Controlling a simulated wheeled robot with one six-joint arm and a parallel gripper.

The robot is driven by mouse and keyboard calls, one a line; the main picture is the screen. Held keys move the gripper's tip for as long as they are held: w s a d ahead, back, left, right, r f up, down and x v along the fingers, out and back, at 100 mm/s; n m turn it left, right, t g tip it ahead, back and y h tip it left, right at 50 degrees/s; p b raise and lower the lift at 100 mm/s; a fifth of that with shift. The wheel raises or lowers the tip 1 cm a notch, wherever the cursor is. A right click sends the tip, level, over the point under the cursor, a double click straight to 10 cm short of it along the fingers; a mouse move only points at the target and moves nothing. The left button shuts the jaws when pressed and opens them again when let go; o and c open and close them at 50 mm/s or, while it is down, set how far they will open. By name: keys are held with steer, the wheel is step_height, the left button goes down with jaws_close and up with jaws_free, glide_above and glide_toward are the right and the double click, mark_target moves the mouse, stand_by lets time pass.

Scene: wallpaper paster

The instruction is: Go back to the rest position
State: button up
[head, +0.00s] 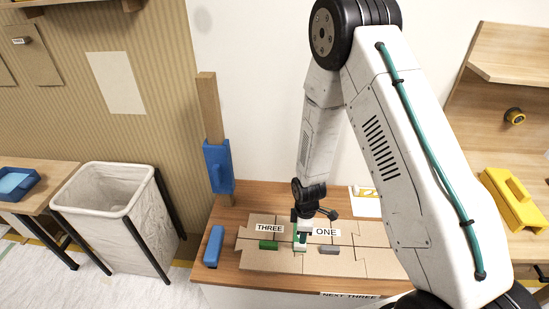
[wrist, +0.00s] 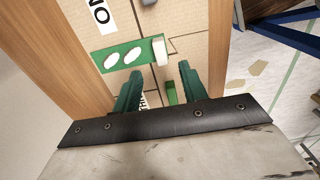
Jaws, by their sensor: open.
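My gripper (head: 302,236) is low over the tan puzzle-like boards on the wooden table (head: 225,268), between the labels "THREE" (head: 270,228) and "ONE" (head: 326,232). In the wrist view its two green fingers (wrist: 160,82) stand apart, open, with nothing clamped between them. Beyond the fingertips lies a green plate with white ovals (wrist: 122,57) and a cream block (wrist: 160,50) at its end. A green block (head: 268,245) lies left of the gripper and a grey block (head: 328,249) right of it. Whether the fingers touch anything is unclear.
A blue block (head: 214,246) lies at the table's left edge. A wooden post with a blue holder (head: 218,165) stands behind it. A lined bin (head: 110,195) is to the left. A yellow handled tool (head: 513,198) sits on the right shelf unit. The space above the table's left part is free.

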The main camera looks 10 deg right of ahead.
steer(key=s+d+r+m, duration=0.1)
steer(key=s+r+m, duration=0.3)
steer(key=s+r, duration=0.4)
steer(key=s+d+r+m+t, duration=0.1)
steer(key=s+r+m, duration=0.4)
steer(key=r, duration=1.7)
steer(key=s+d+r+m, duration=0.2)
steer(key=s+r+m, duration=0.3)
steer(key=s+r, duration=0.6)
step_height(320, 180, up, 5)
steer(key=shift+d+f, duration=0.1)
steer(key=shift+d, duration=0.3)
